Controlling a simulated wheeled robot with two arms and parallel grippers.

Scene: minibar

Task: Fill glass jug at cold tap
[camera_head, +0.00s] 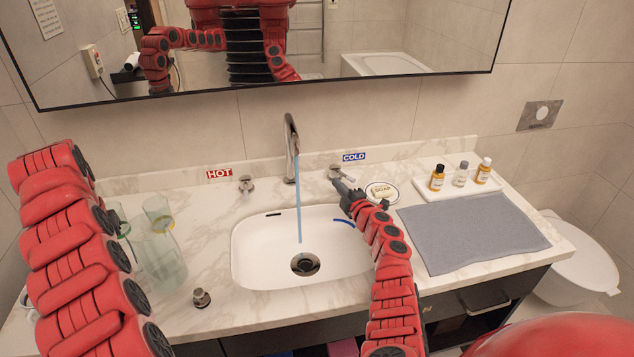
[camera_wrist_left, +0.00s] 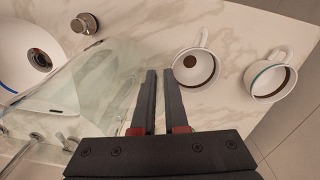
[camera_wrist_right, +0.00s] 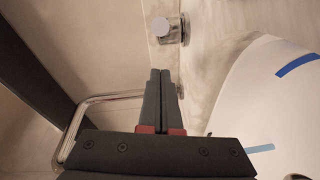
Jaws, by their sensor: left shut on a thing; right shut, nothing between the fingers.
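The clear glass jug (camera_head: 163,262) stands on the counter left of the sink, outside the basin. It also shows in the left wrist view (camera_wrist_left: 95,78). My right gripper (camera_head: 343,187) is shut and empty, close to the cold tap (camera_head: 337,173), under the COLD label (camera_head: 354,156). Contact there is unclear.
Two glasses (camera_head: 157,208) (camera_head: 117,222) stand near the jug. Two white mugs (camera_wrist_left: 196,68) (camera_wrist_left: 270,80) show in the left wrist view. The hot tap (camera_head: 246,184) is left of the spout. A soap dish (camera_head: 383,192), grey mat (camera_head: 470,235) and bottle tray (camera_head: 450,188) are at right.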

